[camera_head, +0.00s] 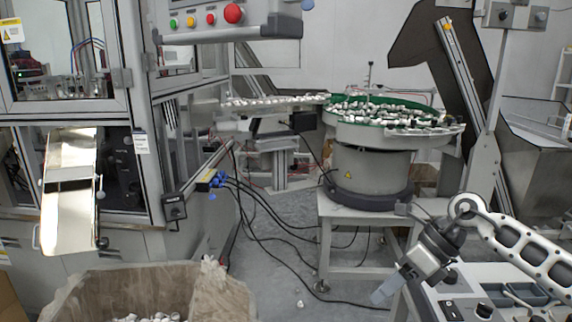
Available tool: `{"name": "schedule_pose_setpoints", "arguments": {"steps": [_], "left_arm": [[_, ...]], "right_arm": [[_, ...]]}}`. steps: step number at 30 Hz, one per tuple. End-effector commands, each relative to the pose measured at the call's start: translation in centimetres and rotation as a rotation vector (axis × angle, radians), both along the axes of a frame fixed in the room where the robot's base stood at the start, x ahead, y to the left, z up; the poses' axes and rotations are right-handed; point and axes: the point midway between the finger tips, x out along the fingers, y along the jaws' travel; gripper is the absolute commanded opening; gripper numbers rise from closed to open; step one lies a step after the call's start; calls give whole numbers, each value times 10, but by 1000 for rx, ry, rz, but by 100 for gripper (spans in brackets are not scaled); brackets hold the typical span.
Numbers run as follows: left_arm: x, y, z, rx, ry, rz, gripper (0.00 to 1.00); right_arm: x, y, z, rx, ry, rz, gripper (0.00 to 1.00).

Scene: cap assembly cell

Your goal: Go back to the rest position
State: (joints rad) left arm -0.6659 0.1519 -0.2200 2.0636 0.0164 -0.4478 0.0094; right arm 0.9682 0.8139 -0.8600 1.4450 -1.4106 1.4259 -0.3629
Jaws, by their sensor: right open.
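My right arm comes in from the right edge, with my right gripper (385,287) at its end. The gripper points down and left, open, with nothing seen between its fingers. It is in front of the bowl feeder's stand and left of the grey control panel. My left gripper is not in view.
A round bowl feeder (372,172) full of small caps stands on a white table frame. A lined bin (110,287) with white caps is at the lower left, beside a metal chute (70,190). Cables cross the floor. A control panel (485,285) is at the lower right.

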Motion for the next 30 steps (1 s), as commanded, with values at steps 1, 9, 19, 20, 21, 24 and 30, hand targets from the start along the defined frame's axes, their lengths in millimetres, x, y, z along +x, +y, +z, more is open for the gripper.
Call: {"name": "schedule_pose_setpoints", "arguments": {"steps": [1, 9, 19, 20, 21, 24, 30], "left_arm": [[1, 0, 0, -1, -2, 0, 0], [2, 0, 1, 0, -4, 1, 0], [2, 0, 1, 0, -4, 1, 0], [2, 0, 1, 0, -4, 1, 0], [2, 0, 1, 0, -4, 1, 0], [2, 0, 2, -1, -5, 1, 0], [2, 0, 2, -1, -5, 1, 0]], "right_arm": [[-12, 36, -12, 131, 34, -7, 47], [-53, 159, -1, 916, 361, -358, 47], [-65, 121, -56, 1554, 1043, -1291, 47], [-70, 113, -69, 1584, 1112, -1395, 47], [-81, 103, -90, 1612, 1205, -1539, 47], [-115, 81, -138, 1639, 1416, -1879, 47], [-180, 62, -195, -1458, -1546, 2141, 47]]}}
